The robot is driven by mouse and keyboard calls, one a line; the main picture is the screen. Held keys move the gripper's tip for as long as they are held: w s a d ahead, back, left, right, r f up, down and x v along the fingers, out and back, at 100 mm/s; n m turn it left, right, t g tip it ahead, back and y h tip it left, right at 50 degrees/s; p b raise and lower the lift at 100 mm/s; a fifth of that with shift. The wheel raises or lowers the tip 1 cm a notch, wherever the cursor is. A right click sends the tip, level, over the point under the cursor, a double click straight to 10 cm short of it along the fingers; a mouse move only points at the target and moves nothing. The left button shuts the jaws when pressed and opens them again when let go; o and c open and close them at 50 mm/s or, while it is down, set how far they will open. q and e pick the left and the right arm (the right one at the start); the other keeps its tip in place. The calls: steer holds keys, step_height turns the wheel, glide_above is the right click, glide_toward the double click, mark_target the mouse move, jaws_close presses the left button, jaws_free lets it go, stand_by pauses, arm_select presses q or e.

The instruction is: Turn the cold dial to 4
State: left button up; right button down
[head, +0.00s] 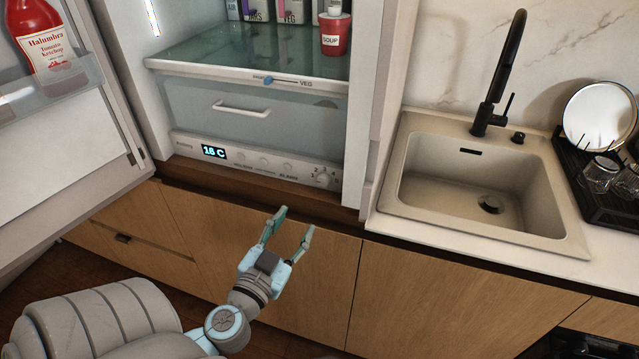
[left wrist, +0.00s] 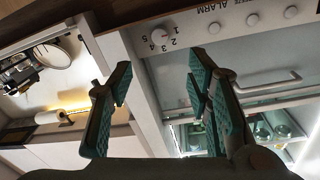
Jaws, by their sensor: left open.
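The cold dial (head: 322,177) is a small round white knob at the right end of the control panel (head: 258,163) below the open fridge's drawer. It also shows in the left wrist view as a pale knob (left wrist: 158,33) with numbers 1 to 5 beside it, seen upside down. Which number it points to is too small to tell. My left gripper (head: 297,219) is open and empty, in front of the cabinet below the panel, apart from the dial. In the left wrist view the dial lies beyond and between its fingertips (left wrist: 160,62). My right gripper is not in view.
The panel's display (head: 214,152) reads 16 C, with several round buttons beside it. The open fridge door (head: 85,150) stands at left, holding a ketchup bottle (head: 50,50). The vegetable drawer (head: 250,118) is above the panel. A sink (head: 480,185) is at right.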

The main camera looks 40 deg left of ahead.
mark_target(322, 183)
arm_select(q)
steer(key=p+x, duration=0.3)
steer(key=x, duration=0.9)
steer(key=shift+w, duration=0.3)
steer(key=shift+w+a+f, duration=0.1)
steer(key=shift+w+a, duration=0.1)
steer(key=shift+w, duration=0.3)
jaws_close()
